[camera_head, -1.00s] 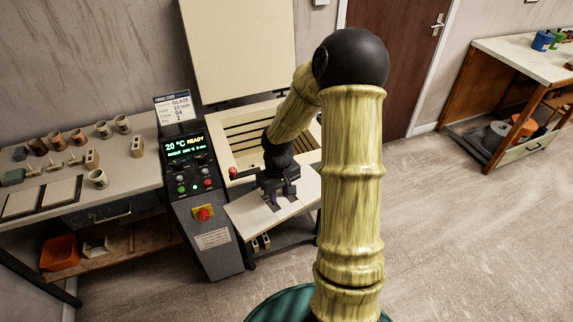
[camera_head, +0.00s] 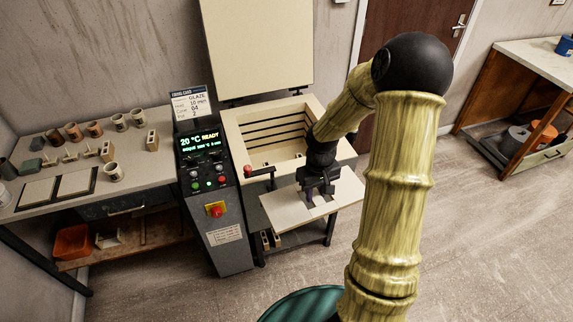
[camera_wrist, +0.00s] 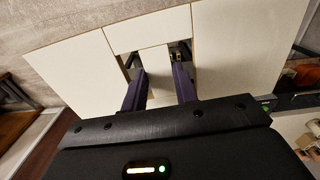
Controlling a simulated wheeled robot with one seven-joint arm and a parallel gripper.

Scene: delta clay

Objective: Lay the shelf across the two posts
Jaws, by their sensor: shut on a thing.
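The shelf is a flat cream slab (camera_head: 283,208) with cut-outs where my gripper (camera_head: 318,198) holds it. It is held roughly level in front of the kiln, at the right part of its front edge. In the wrist view the shelf (camera_wrist: 230,45) fills the top, with my gripper's two dark fingers (camera_wrist: 160,85) at its cut-outs. The open kiln (camera_head: 236,128) has grooved inner walls. Small pale shapes (camera_head: 266,165) show low inside it; I cannot tell clearly whether they are the two posts. My arm hides the kiln's right side.
A control panel (camera_head: 207,160) with a red knob stands left of the kiln. The raised lid (camera_head: 258,45) is behind it. The left bench (camera_head: 150,178) holds cups, slabs and small blocks. Floor at right is clear; another bench (camera_head: 535,70) stands far right.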

